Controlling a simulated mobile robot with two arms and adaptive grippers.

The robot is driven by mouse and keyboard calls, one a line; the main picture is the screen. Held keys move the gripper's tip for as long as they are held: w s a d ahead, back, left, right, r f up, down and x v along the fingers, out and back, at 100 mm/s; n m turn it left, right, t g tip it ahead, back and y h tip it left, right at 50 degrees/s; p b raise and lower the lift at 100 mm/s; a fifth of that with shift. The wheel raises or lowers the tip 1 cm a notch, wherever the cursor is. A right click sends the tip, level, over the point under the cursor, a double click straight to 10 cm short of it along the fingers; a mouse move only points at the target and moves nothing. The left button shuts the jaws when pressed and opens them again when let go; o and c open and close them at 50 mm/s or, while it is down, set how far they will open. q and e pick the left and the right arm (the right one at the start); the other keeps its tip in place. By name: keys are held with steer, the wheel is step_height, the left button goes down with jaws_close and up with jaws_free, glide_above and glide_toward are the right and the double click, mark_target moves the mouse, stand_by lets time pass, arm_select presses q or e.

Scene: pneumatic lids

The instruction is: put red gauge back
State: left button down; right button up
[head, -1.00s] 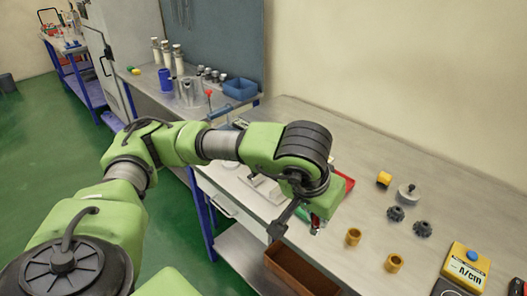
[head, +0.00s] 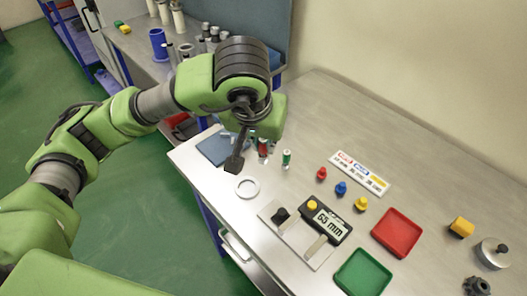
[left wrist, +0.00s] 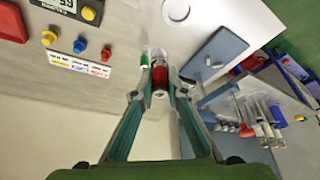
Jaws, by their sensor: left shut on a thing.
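The red gauge (head: 263,149), a small red cylinder with metal ends, is held between the fingers of my left gripper (head: 258,138). In the left wrist view the red gauge (left wrist: 160,77) sits between the two fingertips of my left gripper (left wrist: 160,85). A green gauge (head: 286,158) stands close by on the table; it also shows in the left wrist view (left wrist: 145,61), beside the red one. I cannot tell whether the red gauge touches the table. My right gripper is not in view.
Red (head: 321,173), blue (head: 341,188) and yellow (head: 361,203) pegs stand by a label strip (head: 360,174). A display (head: 328,222), a red tray (head: 397,232) and a green tray (head: 363,273) stand in front.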

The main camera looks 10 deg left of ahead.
arm_select(q)
steer(key=shift+w+d+p, duration=0.35)
steer(key=shift+d+p, duration=0.2)
steer(key=shift+p, duration=0.05)
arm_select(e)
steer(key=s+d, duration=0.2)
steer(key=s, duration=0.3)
arm_select(q)
steer(key=w+a+f+p, duration=0.1)
steer(key=w+f, duration=0.2)
steer(key=w, duration=0.1)
steer(key=w+a+f+p, duration=0.1)
steer(key=w+f+p, duration=0.1)
steer(key=w+f, duration=0.1)
steer(key=w+a+f+p, duration=0.1)
steer(key=w+f+p, duration=0.1)
steer(key=w, duration=0.3)
steer(key=shift+f, duration=0.65)
step_height(320, 180, down, 3)
steer(key=shift+w+r+p, duration=0.1)
steer(key=shift+r+p, duration=0.1)
steer(key=shift+p, duration=0.95)
steer(key=shift+f, duration=0.35)
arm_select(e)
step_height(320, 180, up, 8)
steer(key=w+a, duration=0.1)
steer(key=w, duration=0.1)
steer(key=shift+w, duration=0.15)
